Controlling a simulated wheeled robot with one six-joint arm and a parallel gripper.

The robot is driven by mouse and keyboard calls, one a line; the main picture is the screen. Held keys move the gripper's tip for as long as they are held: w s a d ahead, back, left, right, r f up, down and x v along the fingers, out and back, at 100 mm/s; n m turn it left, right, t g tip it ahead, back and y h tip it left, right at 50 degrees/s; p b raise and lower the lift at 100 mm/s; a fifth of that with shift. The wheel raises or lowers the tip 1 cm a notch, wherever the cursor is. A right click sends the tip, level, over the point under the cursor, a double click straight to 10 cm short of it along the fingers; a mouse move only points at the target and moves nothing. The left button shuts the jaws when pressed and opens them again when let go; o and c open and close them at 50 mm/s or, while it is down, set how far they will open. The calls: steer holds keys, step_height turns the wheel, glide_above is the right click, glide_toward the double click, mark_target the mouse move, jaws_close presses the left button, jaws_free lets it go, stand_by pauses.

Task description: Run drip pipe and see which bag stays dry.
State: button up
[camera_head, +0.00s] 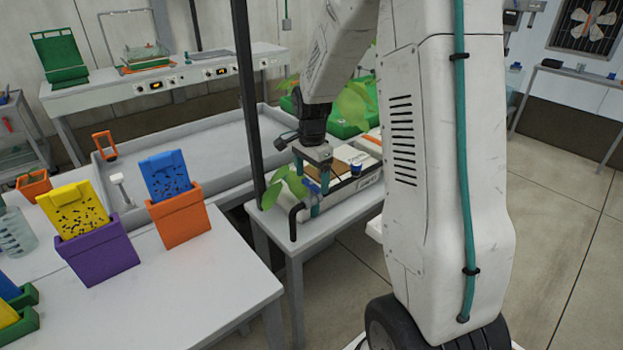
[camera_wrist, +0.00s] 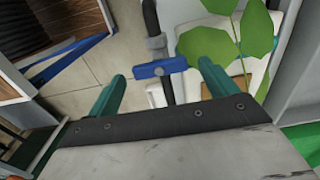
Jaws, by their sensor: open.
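My gripper (camera_head: 311,178) points down over the small bench with the planted bags. In the wrist view its two teal fingers (camera_wrist: 162,72) are apart. A blue valve handle (camera_wrist: 160,67) lies crosswise between the fingertips, on a dark pipe (camera_wrist: 151,22); no grip on it shows. In the head view the black pipe (camera_head: 295,215) bends down at the bench's near end. A white bag with a brown top (camera_head: 349,155) sits behind my gripper, with more bags partly hidden by my arm. Green leaves (camera_wrist: 211,44) hang close to the right finger. Whether any bag is wet cannot be told.
A dark upright post (camera_head: 247,100) stands just left of my gripper. A purple bin (camera_head: 100,258) and an orange bin (camera_head: 180,216) hold yellow and blue cards on the front table. A long grey tray (camera_head: 190,140) lies behind. Open floor (camera_head: 565,210) is at right.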

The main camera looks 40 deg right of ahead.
steer(key=shift+f, duration=0.5)
steer(key=c, duration=1)
